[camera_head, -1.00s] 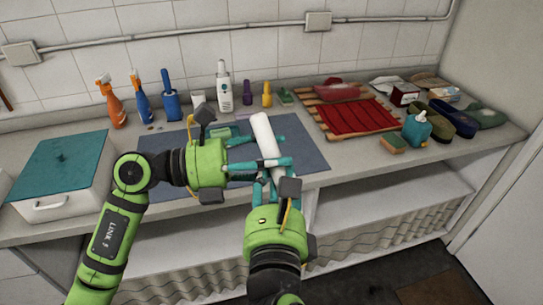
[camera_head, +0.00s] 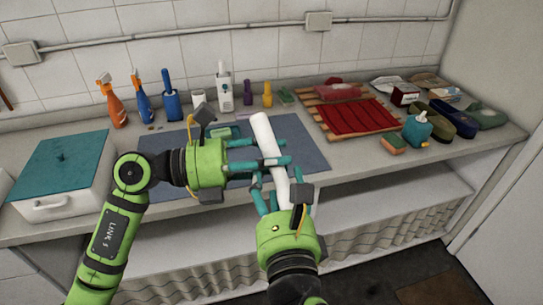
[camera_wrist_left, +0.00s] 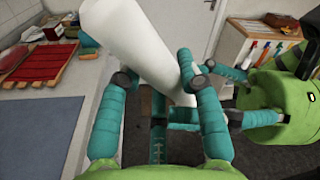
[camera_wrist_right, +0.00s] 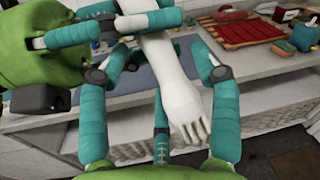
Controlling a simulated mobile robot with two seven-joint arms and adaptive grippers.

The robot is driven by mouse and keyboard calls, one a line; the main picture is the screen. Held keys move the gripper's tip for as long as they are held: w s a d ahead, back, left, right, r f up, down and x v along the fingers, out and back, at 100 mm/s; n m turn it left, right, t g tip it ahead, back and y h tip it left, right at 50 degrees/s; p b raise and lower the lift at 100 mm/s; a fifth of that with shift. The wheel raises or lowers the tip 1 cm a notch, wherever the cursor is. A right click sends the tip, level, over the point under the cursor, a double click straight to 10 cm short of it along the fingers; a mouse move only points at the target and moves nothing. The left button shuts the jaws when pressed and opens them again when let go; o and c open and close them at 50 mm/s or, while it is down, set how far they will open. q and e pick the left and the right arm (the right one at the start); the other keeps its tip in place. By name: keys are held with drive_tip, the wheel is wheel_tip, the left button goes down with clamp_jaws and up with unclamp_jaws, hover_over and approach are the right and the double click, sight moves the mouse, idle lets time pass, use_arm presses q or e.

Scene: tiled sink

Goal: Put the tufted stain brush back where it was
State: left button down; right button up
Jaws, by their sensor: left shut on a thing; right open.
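A long white object (camera_head: 262,130) is held tilted above the front of the counter. Its lower end splits into finger-like tufts in the right wrist view (camera_wrist_right: 190,128); I take it for the tufted stain brush, but cannot be sure. My left gripper (camera_head: 272,161) is shut on its middle; the hold also shows in the left wrist view (camera_wrist_left: 152,75). My right gripper (camera_head: 285,188) is open, below the left one, with its fingers on either side of the object's lower part. In the right wrist view (camera_wrist_right: 165,70) gaps show between these fingers and the object.
A blue-grey mat (camera_head: 300,145) lies under the arms, with a teal item (camera_head: 222,132) on it. A teal-lidded white box (camera_head: 65,160) is at left. Bottles (camera_head: 115,105) line the wall. A red mat on a wooden rack (camera_head: 360,115), a sponge (camera_head: 393,144) and a teal bottle (camera_head: 417,130) are at right.

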sight(284, 206)
drive_tip(key=f+n+g+y, duration=0.1)
drive_tip(key=y, duration=0.1)
drive_tip(key=f+n+g+y, duration=0.1)
drive_tip(key=n+y, duration=0.1)
drive_tip(key=y, duration=0.1)
drive_tip(key=d+f+n+g+y, duration=0.1)
drive_tip(key=f+n+y, duration=0.1)
drive_tip(key=y, duration=0.1)
drive_tip(key=shift+s, duration=0.3)
drive_tip(key=s+d+f+m+t+h, duration=0.1)
drive_tip(key=d+f+m+h, duration=0.2)
drive_tip(key=d, duration=0.5)
drive_tip(key=s+d+f+m+t+h, duration=0.1)
drive_tip(key=d+f+m+t+h, duration=0.1)
drive_tip(key=d+f+h, duration=0.3)
drive_tip(key=shift+s+d+f+m+h, duration=0.3)
drive_tip(key=shift+d+m+h, duration=0.6)
drive_tip(key=shift+d, duration=1)
drive_tip(key=shift+s+d, duration=0.1)
